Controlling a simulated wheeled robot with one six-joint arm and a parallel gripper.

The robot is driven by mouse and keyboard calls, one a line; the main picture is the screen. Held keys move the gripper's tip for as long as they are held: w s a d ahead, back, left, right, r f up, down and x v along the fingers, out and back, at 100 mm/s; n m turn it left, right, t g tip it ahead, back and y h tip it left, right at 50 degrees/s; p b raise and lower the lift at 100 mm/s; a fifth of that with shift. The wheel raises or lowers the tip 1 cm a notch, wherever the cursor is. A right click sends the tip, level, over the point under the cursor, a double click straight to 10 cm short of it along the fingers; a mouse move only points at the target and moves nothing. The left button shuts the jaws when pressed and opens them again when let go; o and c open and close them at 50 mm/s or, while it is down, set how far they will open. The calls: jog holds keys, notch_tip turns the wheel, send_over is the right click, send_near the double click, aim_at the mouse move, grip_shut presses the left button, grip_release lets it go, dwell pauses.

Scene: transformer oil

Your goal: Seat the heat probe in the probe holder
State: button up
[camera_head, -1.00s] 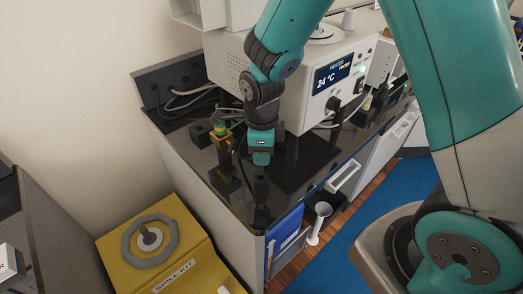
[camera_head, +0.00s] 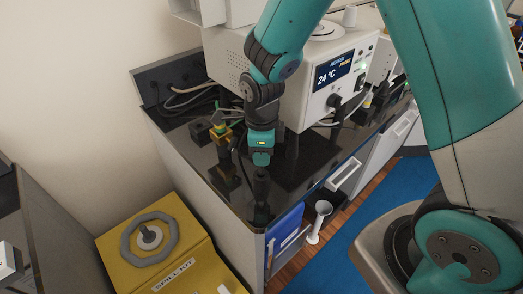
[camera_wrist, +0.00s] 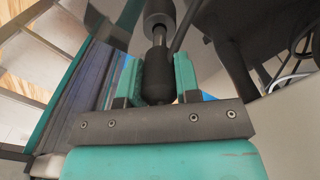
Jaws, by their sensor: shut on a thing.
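My gripper (camera_head: 261,163) points down over the glossy black counter near its front left corner. In the wrist view its two teal fingers (camera_wrist: 157,78) are shut on the black handle of the heat probe (camera_wrist: 156,74). A thinner neck runs from the handle toward a dark grey round part (camera_wrist: 159,14), which may be the probe holder. I cannot tell whether the probe's tip is inside it or only lined up with it. In the head view the probe and that part are hard to separate from dark reflections under the gripper.
A white heater unit (camera_head: 333,75) reading 24 °C stands right of the arm. A brass fitting (camera_head: 221,131) and a black block (camera_head: 201,132) are close to the gripper's left. Cables lie behind. A yellow spill kit box (camera_head: 165,250) is below the counter's left end.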

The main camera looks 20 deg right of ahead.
aim_at(262, 174)
jog(key=shift+f+b, duration=1.6)
jog(key=shift+f, duration=0.7)
jog(key=o, duration=1)
jog(key=shift+r, duration=0.15)
notch_tip(262, 174, up, 17)
jog(key=b, duration=0.1)
jog(key=shift+r, duration=0.1)
jog(key=s+a+r+n+y, duration=0.1)
jog(key=s+a+n+y, duration=0.1)
jog(key=s+n, duration=0.7)
jog(key=s+a+r+n+y, duration=0.1)
jog(key=s+n, duration=0.8)
jog(key=n, duration=1.2)
jog(key=shift+s+a+y, duration=0.2)
jog(key=shift+a+y, duration=0.4)
jog(key=shift+a, duration=0.3)
